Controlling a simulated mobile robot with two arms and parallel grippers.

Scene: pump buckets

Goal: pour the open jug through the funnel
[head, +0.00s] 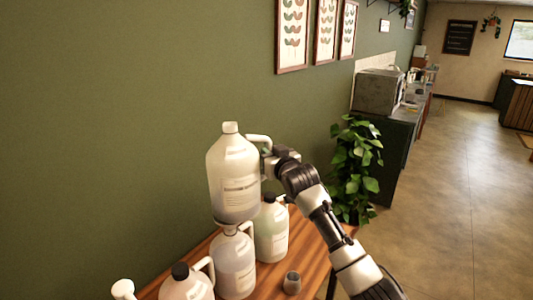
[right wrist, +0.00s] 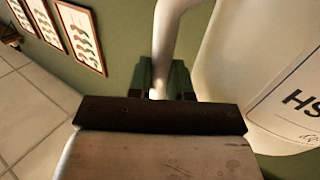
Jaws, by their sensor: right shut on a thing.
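A large translucent white jug (head: 232,180) is upright in the air above the wooden table, with some liquid low inside. My right gripper (head: 268,155) is shut on its handle, to the right of its body. In the right wrist view, the handle (right wrist: 172,45) runs between the fingers, and the jug's labelled side (right wrist: 290,80) fills the right. Directly below the held jug in the head view is another jug (head: 234,268). A small pale piece, apparently the funnel (head: 231,230), shows at its top, mostly hidden by the held jug. I cannot tell whether they touch. My left gripper is not in view.
A black-capped jug (head: 272,232) stands behind to the right, another (head: 187,287) at front left. A green wall (head: 130,120) runs along the left; a leafy plant (head: 355,165) stands beyond the table.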

